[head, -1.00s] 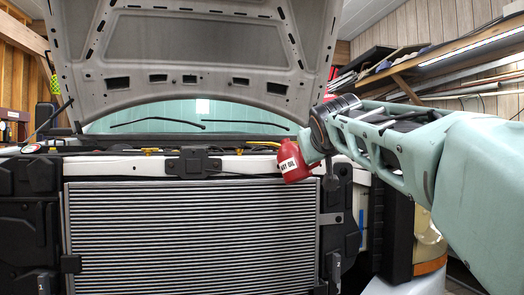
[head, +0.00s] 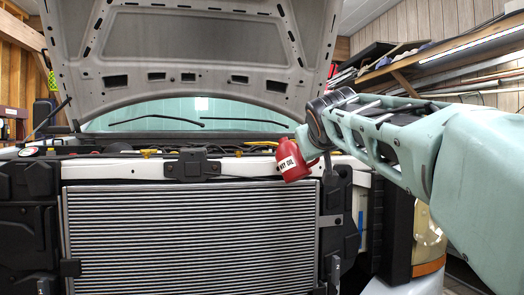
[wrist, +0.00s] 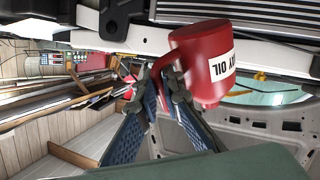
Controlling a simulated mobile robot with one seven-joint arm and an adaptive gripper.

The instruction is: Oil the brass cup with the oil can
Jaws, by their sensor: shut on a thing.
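The red oil can (head: 293,161) with a white label is held up in front of the truck's front end, at the right end of the radiator's top edge. It leans a little in the head view. In the wrist view the oil can (wrist: 208,62) appears large, and my gripper (wrist: 153,85) is shut on its handle. My gripper is mostly hidden behind the arm and can in the head view. I cannot pick out the brass cup in either view; small yellow parts in the engine bay are too small to tell.
The raised hood (head: 190,60) hangs over the engine bay. The radiator (head: 190,240) and a white crossbar (head: 130,168) lie below and beside the can. A wall shelf (head: 465,55) with long stock is at the right. Free air lies between bay and hood.

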